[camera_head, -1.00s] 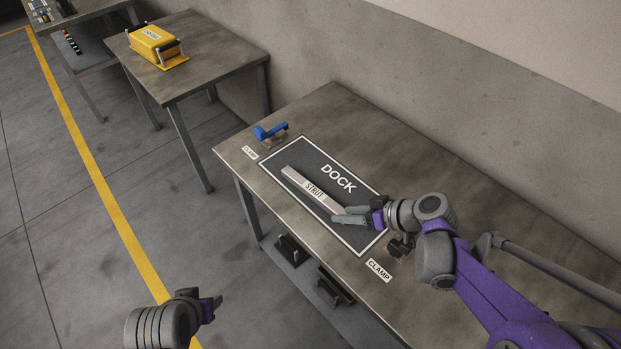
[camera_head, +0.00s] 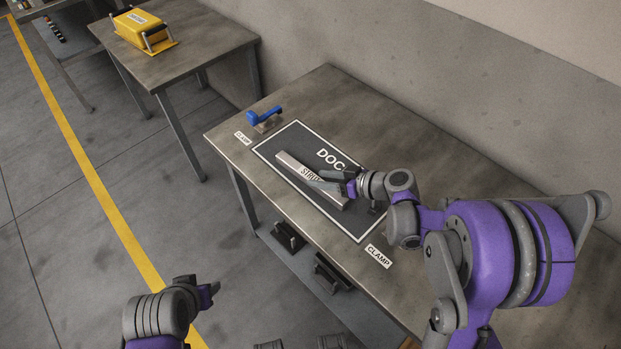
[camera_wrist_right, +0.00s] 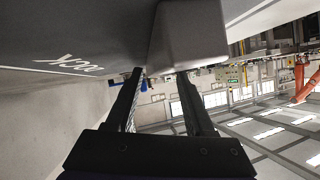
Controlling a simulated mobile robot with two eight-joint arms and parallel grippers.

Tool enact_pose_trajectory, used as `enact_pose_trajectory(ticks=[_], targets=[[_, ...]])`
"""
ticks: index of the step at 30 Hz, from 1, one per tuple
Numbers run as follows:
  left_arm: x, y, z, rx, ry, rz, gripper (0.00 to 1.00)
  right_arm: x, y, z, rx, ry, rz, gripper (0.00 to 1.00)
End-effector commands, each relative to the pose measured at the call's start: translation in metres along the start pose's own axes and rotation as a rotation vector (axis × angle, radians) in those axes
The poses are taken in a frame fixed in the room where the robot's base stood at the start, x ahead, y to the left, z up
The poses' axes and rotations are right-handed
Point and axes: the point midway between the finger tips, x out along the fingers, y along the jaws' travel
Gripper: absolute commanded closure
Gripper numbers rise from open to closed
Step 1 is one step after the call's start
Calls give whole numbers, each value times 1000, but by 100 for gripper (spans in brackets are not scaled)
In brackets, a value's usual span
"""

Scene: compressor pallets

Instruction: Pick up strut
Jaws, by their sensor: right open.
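The strut (camera_head: 292,163) is a long pale grey bar with a "STRUT" label, lying on the dark dock mat (camera_head: 357,215) on the metal table. My right gripper (camera_head: 318,180) is at the strut, its fingers over the near part of the label. In the right wrist view the two dark fingers of that gripper (camera_wrist_right: 162,84) are apart, with the grey end of the strut (camera_wrist_right: 188,32) just ahead of and between their tips. Whether they touch it I cannot tell. My left gripper (camera_head: 200,288) hangs over the floor at the lower left, its jaws unclear.
A blue-handled clamp (camera_head: 264,116) stands at the mat's far left corner. A second clamp at the right is mostly hidden by my arm. Black brackets (camera_head: 288,237) sit on the lower shelf. A yellow case (camera_head: 141,28) rests on another table. The table's back right is clear.

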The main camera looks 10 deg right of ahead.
Motion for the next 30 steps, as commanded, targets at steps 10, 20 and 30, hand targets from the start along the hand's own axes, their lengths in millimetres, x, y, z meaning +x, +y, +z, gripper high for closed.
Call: enact_pose_trajectory(ticks=[10, 20, 30], targets=[[0, 0, 0, 0, 0, 0, 50, 26, 0, 0, 0, -1, 0, 46], [0, 0, 0, 0, 0, 0, 50, 25, 0, 0, 0, -1, 0, 86], [0, 0, 0, 0, 0, 0, 50, 25, 0, 0, 0, -1, 0, 100]])
